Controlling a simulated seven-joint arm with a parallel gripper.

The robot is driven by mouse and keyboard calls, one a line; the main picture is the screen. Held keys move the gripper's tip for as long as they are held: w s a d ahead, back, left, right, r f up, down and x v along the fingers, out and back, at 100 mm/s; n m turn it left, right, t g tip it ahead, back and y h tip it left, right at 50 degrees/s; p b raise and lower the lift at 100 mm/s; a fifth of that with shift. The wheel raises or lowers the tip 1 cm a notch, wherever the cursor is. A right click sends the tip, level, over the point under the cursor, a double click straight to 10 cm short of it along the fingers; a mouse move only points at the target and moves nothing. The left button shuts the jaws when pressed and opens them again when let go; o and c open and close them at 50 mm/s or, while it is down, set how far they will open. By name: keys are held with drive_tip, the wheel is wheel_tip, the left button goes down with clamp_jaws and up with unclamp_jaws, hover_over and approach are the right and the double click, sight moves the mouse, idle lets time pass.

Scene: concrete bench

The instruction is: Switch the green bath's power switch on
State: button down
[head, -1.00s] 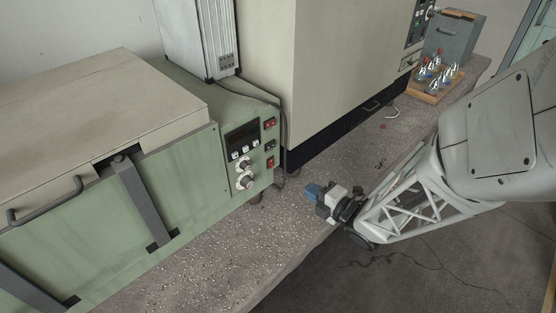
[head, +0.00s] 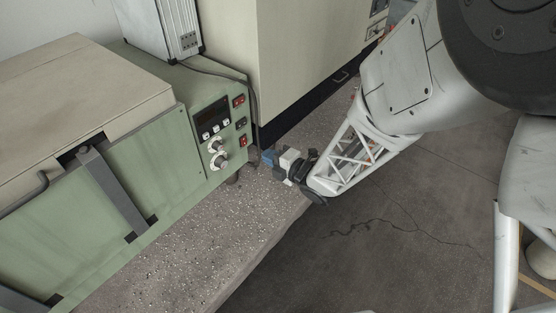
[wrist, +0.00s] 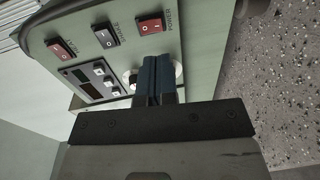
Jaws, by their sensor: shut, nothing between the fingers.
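The green bath (head: 170,178) stands at the left of the head view, with its control panel facing my gripper. Its lowest red rocker switch (head: 243,141) is the power switch; in the wrist view the power switch (wrist: 150,25) carries the label POWER and O and I marks. I cannot tell which way it is pressed. My gripper (head: 268,157) is shut and empty, just right of the panel's lower part. In the wrist view the blue fingertips (wrist: 157,75) are together, below the power switch in the picture, and cover part of the knobs.
A dark rocker switch (wrist: 105,36) and a red HEAT switch (wrist: 61,49) sit beside the power switch. Two pale knobs (head: 218,152) and a display (head: 212,118) share the panel. A large beige cabinet (head: 305,65) stands behind. The speckled bench (head: 205,235) is clear in front.

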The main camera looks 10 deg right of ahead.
sight(245, 145)
drive_tip(key=shift+x, duration=3.75)
drive_tip(key=shift+w+a, duration=0.1)
drive_tip(key=s+d+f, duration=0.2)
drive_tip(key=s+d, duration=0.7)
drive_tip(key=s, duration=0.1)
drive_tip(key=shift+d, duration=0.4)
drive_tip(key=shift+w+r, duration=0.1)
